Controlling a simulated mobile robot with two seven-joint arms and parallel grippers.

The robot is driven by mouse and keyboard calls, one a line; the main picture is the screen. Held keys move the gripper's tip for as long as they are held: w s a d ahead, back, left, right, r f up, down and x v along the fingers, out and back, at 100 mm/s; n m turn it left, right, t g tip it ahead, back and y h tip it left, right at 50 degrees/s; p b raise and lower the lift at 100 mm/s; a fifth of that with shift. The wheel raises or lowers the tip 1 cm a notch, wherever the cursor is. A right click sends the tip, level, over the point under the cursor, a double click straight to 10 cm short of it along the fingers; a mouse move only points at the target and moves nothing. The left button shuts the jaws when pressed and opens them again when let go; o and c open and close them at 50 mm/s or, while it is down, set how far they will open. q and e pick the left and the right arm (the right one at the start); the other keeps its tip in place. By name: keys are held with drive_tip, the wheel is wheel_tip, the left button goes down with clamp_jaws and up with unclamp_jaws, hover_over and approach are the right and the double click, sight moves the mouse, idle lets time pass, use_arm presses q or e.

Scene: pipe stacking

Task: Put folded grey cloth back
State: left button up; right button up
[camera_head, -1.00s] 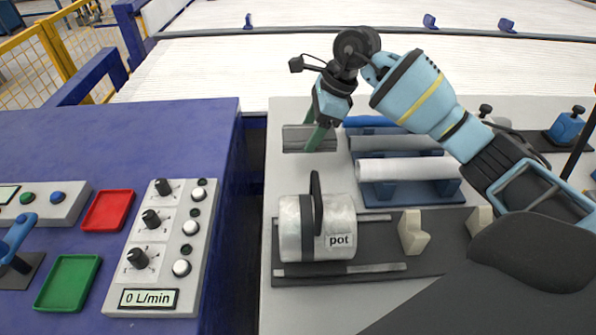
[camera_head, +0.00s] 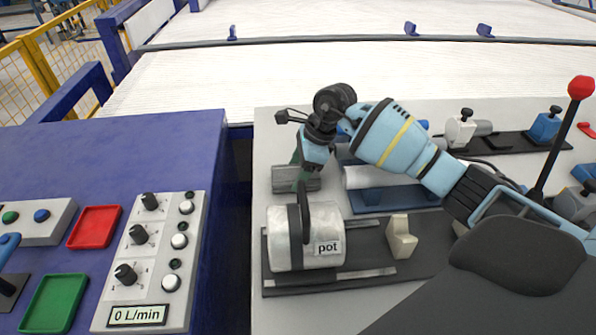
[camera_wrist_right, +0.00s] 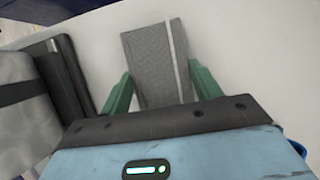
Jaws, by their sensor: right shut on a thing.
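The folded grey cloth (camera_head: 283,180) is a small grey block with a pale stripe, behind the pot on the light worktop. My right gripper (camera_head: 300,180) is shut on it, with its green fingers at either side. The right wrist view shows the grey cloth (camera_wrist_right: 150,50) between the two green fingers of the right gripper (camera_wrist_right: 160,88). I cannot tell whether the cloth touches the worktop. My left gripper is not in view.
Pale rolls (camera_head: 365,178) on a blue rack stand to the right. A blue console (camera_head: 60,155) is left, across a gap. Worktop left of the cloth is free.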

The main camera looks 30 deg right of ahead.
drive_tip(key=shift+f, duration=0.35)
drive_tip(key=shift+f, duration=0.15)
drive_tip(key=o, duration=1)
drive_tip(key=shift+c, duration=0.2)
drive_tip(key=shift+r, duration=0.3)
drive_tip(key=v, duration=1.1)
drive_tip(key=shift+d+r, duration=0.2)
drive_tip(key=shift+r, duration=0.1)
drive_tip(key=shift+r, duration=0.1)
